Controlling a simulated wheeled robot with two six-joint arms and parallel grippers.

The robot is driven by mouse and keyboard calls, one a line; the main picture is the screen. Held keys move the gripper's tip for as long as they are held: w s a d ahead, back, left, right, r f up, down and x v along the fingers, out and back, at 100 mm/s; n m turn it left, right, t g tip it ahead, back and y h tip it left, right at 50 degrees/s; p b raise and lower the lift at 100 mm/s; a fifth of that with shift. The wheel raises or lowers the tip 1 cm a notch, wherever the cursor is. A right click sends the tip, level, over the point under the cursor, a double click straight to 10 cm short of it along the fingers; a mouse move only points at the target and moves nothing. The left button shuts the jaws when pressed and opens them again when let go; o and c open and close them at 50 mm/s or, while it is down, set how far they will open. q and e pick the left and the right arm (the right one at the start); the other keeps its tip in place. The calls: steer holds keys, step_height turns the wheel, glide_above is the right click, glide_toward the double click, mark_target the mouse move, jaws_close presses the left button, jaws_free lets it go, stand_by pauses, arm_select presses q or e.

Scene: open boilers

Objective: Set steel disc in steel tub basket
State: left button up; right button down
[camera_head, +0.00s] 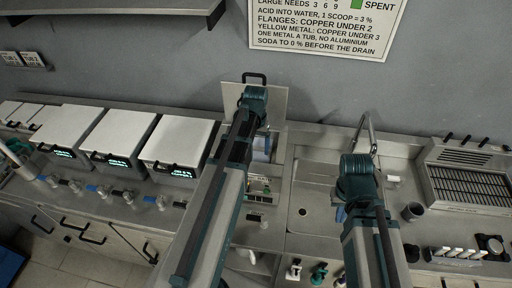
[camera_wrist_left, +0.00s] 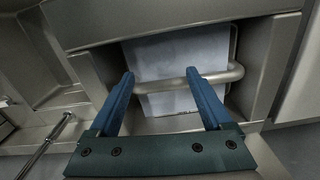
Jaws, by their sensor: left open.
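My left gripper (camera_wrist_left: 160,75) is open in the left wrist view, its two blue fingers apart. A horizontal steel bar (camera_wrist_left: 172,82) crosses between and behind the fingertips, in front of a pale panel (camera_wrist_left: 180,52); I cannot tell whether the fingers touch it. In the head view the left arm hides this gripper. I cannot make out the steel disc or the steel tub basket for sure.
Several boilers with closed white lids (camera_head: 180,138) line the counter to the left. A sink (camera_head: 312,205) with a tall tap (camera_head: 366,130) lies between the arms. A dark cup (camera_head: 412,211) and a slatted rack (camera_head: 468,185) are at the right.

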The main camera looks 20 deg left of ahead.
arm_select(q)
step_height(320, 180, up, 4)
steer(key=p, duration=0.3)
steer(key=shift+r, duration=0.15)
arm_select(e)
step_height(320, 180, up, 4)
steer(key=shift+r, duration=0.1)
arm_select(q)
steer(key=s+d, duration=0.1)
steer(key=d, duration=0.2)
steer(key=s+d+m, duration=0.1)
steer(key=s+d, duration=0.1)
steer(key=d, duration=0.2)
steer(key=s+d+m, duration=0.1)
steer(key=s+d, duration=0.1)
steer(key=d, duration=0.1)
steer(key=shift+s+d, duration=0.1)
steer(key=shift+d, duration=0.25)
steer(key=s+d+m+y, duration=0.1)
steer(key=s+d+m, duration=0.2)
steer(key=s+d, duration=0.6)
steer(key=shift+s+d+m, duration=0.25)
steer(key=shift+d+m, duration=0.05)
steer(key=shift+d, duration=0.75)
